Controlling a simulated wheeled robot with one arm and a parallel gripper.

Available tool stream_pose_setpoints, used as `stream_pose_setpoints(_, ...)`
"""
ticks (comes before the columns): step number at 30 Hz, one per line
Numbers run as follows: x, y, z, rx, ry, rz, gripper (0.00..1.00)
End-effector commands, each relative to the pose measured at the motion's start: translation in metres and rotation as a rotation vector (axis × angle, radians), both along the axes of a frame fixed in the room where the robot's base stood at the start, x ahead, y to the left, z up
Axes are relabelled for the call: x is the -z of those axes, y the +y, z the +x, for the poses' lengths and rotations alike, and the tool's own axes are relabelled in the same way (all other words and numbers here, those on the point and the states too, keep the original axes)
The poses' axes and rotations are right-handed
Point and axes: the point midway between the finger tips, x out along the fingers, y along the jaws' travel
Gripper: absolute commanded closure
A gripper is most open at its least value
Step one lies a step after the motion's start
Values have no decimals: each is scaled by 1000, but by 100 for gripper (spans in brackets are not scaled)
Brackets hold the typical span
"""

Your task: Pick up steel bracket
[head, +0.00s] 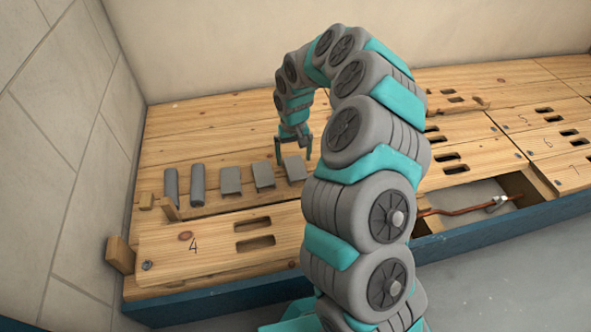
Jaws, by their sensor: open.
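Several grey pieces lie in a row on the wooden boards at the left. Three are flat, bent plates that look like steel brackets: a left one (231,181), a middle one (264,175) and a right one (294,169). My gripper (294,161) points down with its fingers apart, at the right bracket. One finger shows on each side of that bracket's upper part. I cannot tell whether the fingers touch it or hover above it.
Two grey cylinders (197,185) lie left of the brackets. A board marked 4 (200,247) with two slots lies in front. At right, an open recess (474,193) holds a copper pipe (462,210). A tiled wall (65,130) bounds the left side.

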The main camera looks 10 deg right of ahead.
Motion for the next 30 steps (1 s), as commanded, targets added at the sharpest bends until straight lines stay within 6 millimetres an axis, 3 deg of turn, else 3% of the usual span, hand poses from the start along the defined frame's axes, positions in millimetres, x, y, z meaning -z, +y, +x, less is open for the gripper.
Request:
stream_pose_setpoints(4, 20, 0, 0, 0, 1, 1, 0)
stream_pose_setpoints(11, 21, 0, 0, 0, -1, 1, 0)
stream_pose_setpoints(30, 21, 0, 0, 0, -1, 1, 71)
